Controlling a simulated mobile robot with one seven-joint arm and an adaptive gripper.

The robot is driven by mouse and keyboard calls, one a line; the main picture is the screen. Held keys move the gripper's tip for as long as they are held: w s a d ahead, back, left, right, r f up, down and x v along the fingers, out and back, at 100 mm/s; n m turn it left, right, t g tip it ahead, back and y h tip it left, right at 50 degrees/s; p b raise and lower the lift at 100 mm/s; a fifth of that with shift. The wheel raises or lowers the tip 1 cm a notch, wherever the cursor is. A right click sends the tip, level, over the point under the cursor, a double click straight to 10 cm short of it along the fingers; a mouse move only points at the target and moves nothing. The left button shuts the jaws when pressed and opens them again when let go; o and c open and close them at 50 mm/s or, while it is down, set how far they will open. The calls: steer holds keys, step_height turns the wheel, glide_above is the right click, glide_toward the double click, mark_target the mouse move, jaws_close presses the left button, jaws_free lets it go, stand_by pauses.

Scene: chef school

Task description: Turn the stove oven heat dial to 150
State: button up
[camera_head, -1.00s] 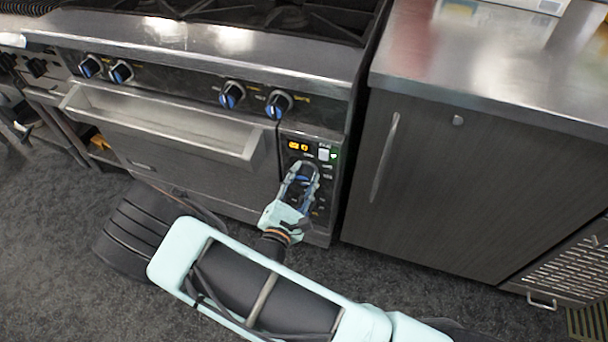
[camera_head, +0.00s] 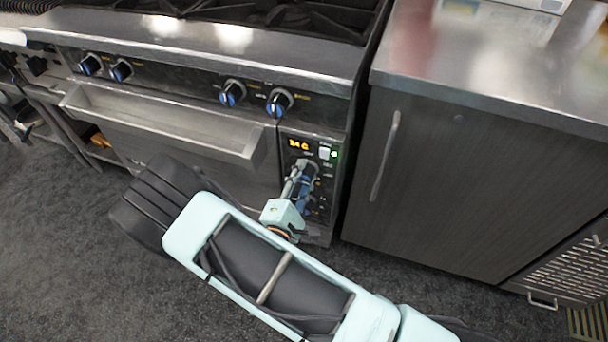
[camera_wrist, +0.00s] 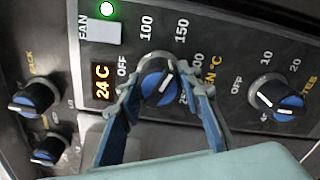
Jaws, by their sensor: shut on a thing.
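The oven heat dial (camera_wrist: 154,75) is a black and blue knob with a white pointer line, ringed by OFF, 100, 150 and further marks. Its pointer tilts toward the upper right in the wrist view, roughly toward the 150 to 200 side; the exact mark is hard to tell. My gripper (camera_wrist: 160,92) is shut on the dial, one blue-grey finger on each side. In the head view my gripper (camera_head: 302,170) reaches the stove's control panel (camera_head: 321,207) and hides most of the dial. The orange display (camera_wrist: 102,83) reads 24 C.
A second dial (camera_wrist: 275,97) with minute marks sits beside the heat dial. Two more knobs (camera_wrist: 34,98) (camera_wrist: 49,150) lie at the left in the wrist view. The oven door handle (camera_head: 165,125) is left of the panel, and a grey cabinet (camera_head: 450,190) stands to the right.

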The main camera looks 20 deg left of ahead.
steer(key=shift+w+r, duration=0.1)
steer(key=o, duration=1.2)
steer(key=shift+c, duration=0.2)
steer(key=s, duration=1.2)
steer(key=shift+a, duration=0.45)
